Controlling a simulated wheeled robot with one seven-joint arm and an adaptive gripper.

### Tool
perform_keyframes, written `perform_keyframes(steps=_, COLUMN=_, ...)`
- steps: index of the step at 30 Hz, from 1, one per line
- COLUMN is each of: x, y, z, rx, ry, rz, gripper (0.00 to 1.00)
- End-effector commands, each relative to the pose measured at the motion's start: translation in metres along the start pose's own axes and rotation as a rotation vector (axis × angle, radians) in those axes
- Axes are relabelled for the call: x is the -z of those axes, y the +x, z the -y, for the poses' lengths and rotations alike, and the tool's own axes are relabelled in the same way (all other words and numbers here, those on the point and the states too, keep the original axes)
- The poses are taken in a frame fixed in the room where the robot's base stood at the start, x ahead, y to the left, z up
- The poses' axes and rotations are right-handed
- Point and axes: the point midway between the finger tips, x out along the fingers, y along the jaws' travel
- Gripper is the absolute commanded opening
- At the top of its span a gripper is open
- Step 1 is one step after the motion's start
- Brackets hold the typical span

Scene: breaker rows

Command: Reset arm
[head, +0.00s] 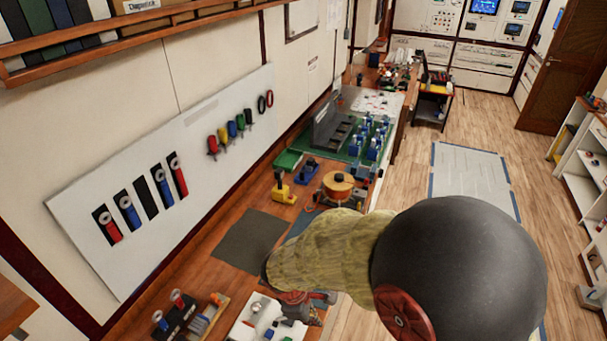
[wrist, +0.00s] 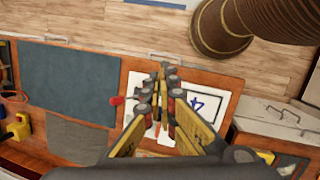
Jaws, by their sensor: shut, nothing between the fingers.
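My gripper (wrist: 162,72) shows in the wrist view with its two yellow and grey fingers drawn together at the tips and nothing between them. It is over a white board with a blue mark (wrist: 206,104) on the wooden bench. In the head view my gripper (head: 300,298) is low at the bottom centre, over the near part of the bench (head: 262,200). My arm's sleeve and large dark joint hide part of the bench beyond it. I cannot tell the exact height of the fingers above the bench.
A green board with blue breakers (head: 372,135) stands farther along the bench. A yellow-handled device (head: 283,190) and an orange round device (head: 338,184) stand nearer. A dark mat (head: 248,240) lies bare. A white tool panel (head: 165,170) hangs on the left wall. Wooden floor is open at right.

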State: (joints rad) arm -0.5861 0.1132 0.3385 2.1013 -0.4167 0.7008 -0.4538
Motion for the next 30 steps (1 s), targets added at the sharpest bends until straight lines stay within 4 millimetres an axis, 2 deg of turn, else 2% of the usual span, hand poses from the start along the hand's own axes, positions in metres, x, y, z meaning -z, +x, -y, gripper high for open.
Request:
perform_keyframes(steps=6, x=-0.054, y=-0.009, z=0.021, rx=0.059, ry=0.515, rz=-0.073, gripper=0.00)
perform_keyframes(steps=15, x=-0.113, y=-0.008, z=0.057, rx=0.113, ry=1.044, rz=-0.234, gripper=0.00)
perform_keyframes(steps=21, x=-0.142, y=0.003, z=0.075, rx=0.076, ry=1.240, rz=-0.379, gripper=0.00)
perform_keyframes(steps=30, x=-0.179, y=0.013, z=0.078, rx=-0.056, ry=1.390, rz=-0.512, gripper=0.00)
